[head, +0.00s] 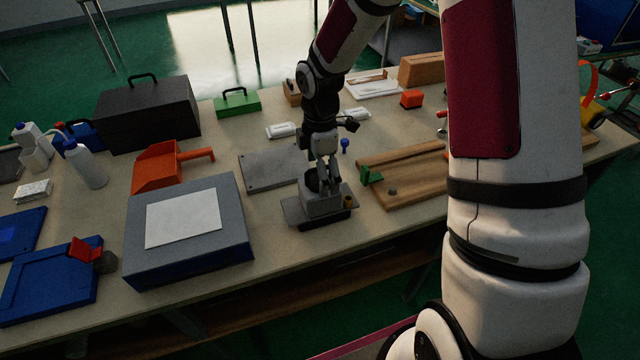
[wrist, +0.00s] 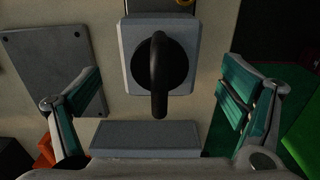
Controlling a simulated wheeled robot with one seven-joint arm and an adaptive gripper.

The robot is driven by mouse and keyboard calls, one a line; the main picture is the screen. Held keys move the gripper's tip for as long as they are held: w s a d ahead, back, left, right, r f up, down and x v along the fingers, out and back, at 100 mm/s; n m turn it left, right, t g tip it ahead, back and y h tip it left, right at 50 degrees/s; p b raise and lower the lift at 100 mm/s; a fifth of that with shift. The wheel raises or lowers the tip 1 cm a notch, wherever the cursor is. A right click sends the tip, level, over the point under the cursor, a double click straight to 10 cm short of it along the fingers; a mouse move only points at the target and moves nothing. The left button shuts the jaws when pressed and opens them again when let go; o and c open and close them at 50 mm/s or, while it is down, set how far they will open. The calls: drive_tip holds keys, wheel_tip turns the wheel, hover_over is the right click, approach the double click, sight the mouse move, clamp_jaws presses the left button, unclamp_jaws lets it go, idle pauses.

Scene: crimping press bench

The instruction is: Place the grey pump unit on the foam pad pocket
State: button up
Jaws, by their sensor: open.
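The grey pump unit (head: 322,203) stands upright near the front edge of the bench, with a dark round top and a brass-coloured fitting on its right. In the wrist view the pump unit (wrist: 133,75) shows a black knob with a bar handle. My gripper (head: 325,182) is directly over it, fingers pointing down. In the wrist view my gripper (wrist: 160,108) is open, its green-faced fingers apart on either side of the unit with visible gaps. I cannot tell for sure which thing is the foam pad; a blue slab (head: 45,290) with a recessed outline lies at the front left.
A blue-grey box (head: 135,262) with a pale top panel stands left of the pump unit. A flat grey plate (head: 268,168) lies behind it, and a wooden board (head: 425,180) with a green block lies right. An orange scoop (head: 157,168) and black case (head: 150,112) stand further back.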

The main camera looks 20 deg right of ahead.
wheel_tip(320, 180, up, 6)
drive_tip(key=shift+r, duration=0.1)
drive_tip(key=s+d+r+m+t+h, duration=0.1)
drive_tip(key=s+r+m+t, duration=0.1)
drive_tip(key=s+r+m, duration=0.85)
drive_tip(key=s+r+m+t, duration=0.1)
drive_tip(key=s+r+m, duration=0.2)
drive_tip(key=s, duration=0.5)
drive_tip(key=s+r+m+t+y, duration=0.1)
drive_tip(key=s+r+m, duration=0.3)
drive_tip(key=s, duration=0.3)
drive_tip(key=shift+s+a+r, duration=0.35)
drive_tip(key=shift+a+r, duration=0.05)
drive_tip(key=shift+m, duration=0.25)
